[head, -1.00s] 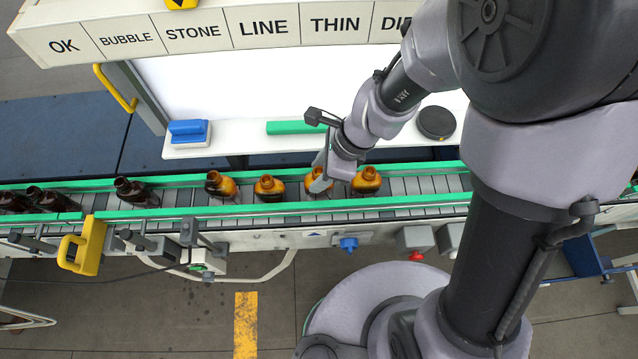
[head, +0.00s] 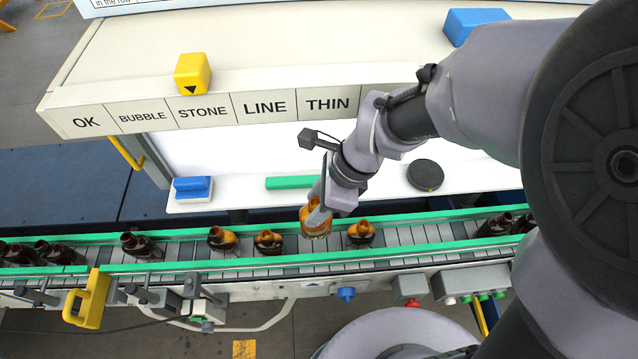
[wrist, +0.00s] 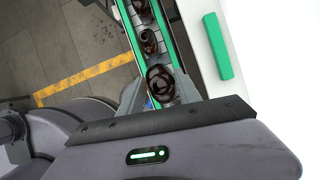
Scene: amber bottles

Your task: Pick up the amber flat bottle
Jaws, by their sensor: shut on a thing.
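My gripper (head: 317,212) is shut on an amber bottle (head: 314,226) and holds it just above the conveyor (head: 405,240), upright or nearly so. In the wrist view the held bottle (wrist: 160,84) shows from above between the gripper fingers (wrist: 160,90). Its lower part is mostly hidden there. Other amber bottles stand on the belt: one to the right (head: 360,235) and two to the left, the nearer one (head: 268,241) and the farther one (head: 222,239).
Darker brown bottles stand on the belt at the left (head: 140,245) and right (head: 495,226). Green rails (head: 430,218) edge the belt. Behind it, a white shelf holds a green bar (head: 293,182), a blue block (head: 192,187) and a black disc (head: 425,175).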

